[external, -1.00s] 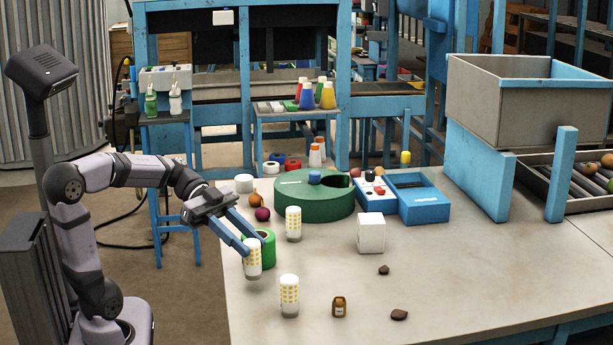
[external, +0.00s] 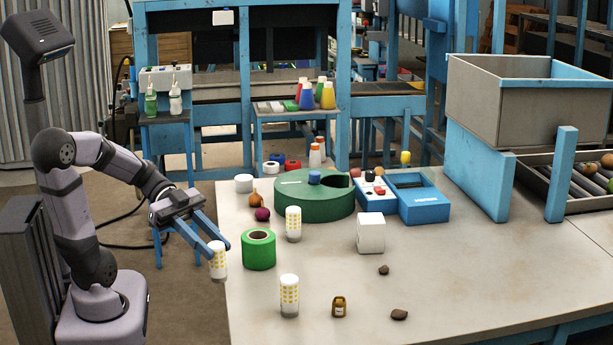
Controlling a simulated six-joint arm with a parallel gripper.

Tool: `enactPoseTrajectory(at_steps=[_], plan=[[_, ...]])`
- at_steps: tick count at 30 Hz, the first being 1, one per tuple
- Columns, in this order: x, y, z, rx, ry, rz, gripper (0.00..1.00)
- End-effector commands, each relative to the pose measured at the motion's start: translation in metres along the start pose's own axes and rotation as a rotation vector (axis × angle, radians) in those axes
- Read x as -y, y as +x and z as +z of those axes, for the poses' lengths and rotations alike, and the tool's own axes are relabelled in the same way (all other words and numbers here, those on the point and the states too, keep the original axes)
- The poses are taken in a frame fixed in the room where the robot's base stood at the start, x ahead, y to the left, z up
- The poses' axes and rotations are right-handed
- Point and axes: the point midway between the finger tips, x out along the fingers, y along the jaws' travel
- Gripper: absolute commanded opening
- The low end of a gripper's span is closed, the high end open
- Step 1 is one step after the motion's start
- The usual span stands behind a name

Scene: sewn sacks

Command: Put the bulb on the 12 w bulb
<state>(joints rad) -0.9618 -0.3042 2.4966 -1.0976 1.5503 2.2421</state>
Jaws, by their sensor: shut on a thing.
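My gripper (external: 217,247) is shut on a white bulb with yellow dots (external: 217,263), which hangs roughly upright below the fingertips. In the picture this bulb is at the table's left edge, apart from the other bulbs. A second, similar bulb (external: 293,224) stands upright on the table in front of the green round case. A third similar bulb (external: 289,296) stands upright nearer the front. The wattage marks are too small to read, so I cannot tell which one is the 12 w bulb.
A green tape roll (external: 258,250) stands on the table just right of the held bulb. Further back are a green round case (external: 315,205), a blue box (external: 424,204) and a white cube (external: 371,233). A small brown bottle (external: 339,307) and stones lie forward. The table's right front is clear.

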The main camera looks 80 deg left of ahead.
Motion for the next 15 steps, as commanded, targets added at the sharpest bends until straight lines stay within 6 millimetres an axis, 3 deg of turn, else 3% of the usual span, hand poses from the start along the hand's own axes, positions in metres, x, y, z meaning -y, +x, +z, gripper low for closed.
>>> enactPoseTrajectory(at_steps=[8, 15], plan=[[0.005, -0.003, -0.004, 0.000, 0.000, -0.002, 0.06], [0.043, -0.022, -0.029, 0.004, -0.005, -0.012, 0.06]])
